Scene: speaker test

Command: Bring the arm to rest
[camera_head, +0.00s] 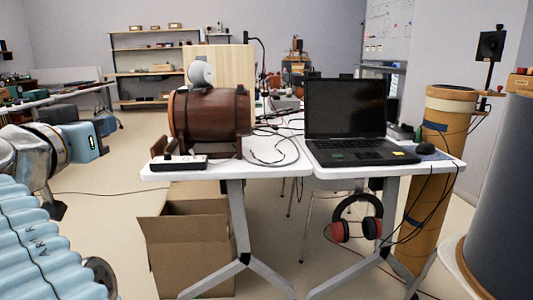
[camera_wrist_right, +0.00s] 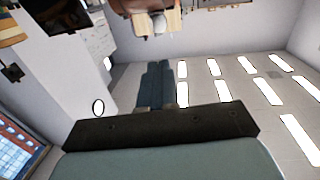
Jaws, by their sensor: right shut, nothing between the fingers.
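My right gripper (camera_wrist_right: 158,66) shows in the right wrist view, at the middle. Its two blue-grey fingers lie together, shut, with nothing between them. The fingers are in the air and touch nothing that I can see. Behind them are pale walls and a ceiling with bright light panels, with room things hanging in from the top edge, so the view looks upside down. I cannot make out either gripper in the head view.
A white table (camera_head: 300,165) ahead bears a brown barrel-shaped speaker (camera_head: 210,113), a laptop (camera_head: 346,112) and a power strip (camera_head: 179,162). Headphones (camera_head: 340,231) hang below. A cardboard box (camera_head: 190,250) stands underneath. A tall brown tube (camera_head: 445,108) stands right.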

